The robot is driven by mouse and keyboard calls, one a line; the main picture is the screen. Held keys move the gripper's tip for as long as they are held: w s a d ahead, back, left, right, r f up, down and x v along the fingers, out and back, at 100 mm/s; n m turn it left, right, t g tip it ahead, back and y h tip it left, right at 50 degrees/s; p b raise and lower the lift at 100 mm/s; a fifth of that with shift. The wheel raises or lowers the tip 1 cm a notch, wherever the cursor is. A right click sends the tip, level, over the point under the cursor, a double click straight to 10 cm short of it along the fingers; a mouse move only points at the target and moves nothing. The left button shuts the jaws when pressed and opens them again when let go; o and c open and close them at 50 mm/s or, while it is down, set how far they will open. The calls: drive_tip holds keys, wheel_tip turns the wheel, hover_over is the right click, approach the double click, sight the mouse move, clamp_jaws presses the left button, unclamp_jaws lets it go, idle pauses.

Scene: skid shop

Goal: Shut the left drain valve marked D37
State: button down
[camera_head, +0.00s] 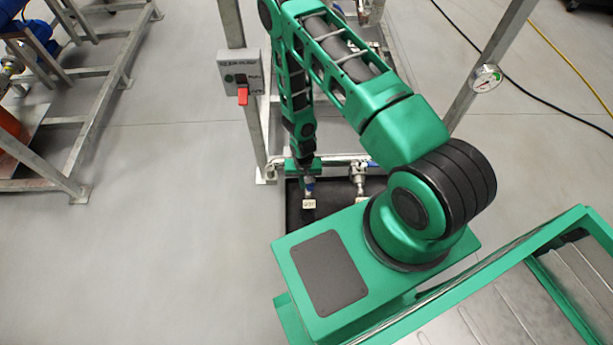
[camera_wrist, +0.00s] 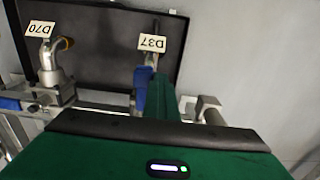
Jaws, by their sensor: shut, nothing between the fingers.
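The tag D37 (camera_wrist: 152,42) hangs at the left drain valve; in the head view its tag (camera_head: 309,204) is too small to read. In the wrist view the valve's blue handle (camera_wrist: 140,90) runs lengthwise toward the tag, across the pipe line. My gripper (camera_wrist: 163,82) is shut and empty, its green finger close beside the handle on the right; contact cannot be told. In the head view my gripper (camera_head: 306,174) is down at this valve and partly hides it. The valve body is mostly hidden.
A second valve (camera_head: 358,180) with the tag D70 (camera_wrist: 41,29) is beside it. A black tray (camera_wrist: 95,75) lies underneath. A gauge (camera_head: 486,78) is on the right post.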

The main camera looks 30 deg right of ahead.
drive_tip(key=shift+s+d, duration=0.45)
drive_tip(key=shift+d, duration=0.3)
drive_tip(key=shift+s+d, duration=0.2)
drive_tip(key=shift+d, duration=0.3)
drive_tip(key=shift+s+d, duration=0.2)
drive_tip(key=shift+d, duration=0.25)
drive_tip(key=shift+d, duration=1.1)
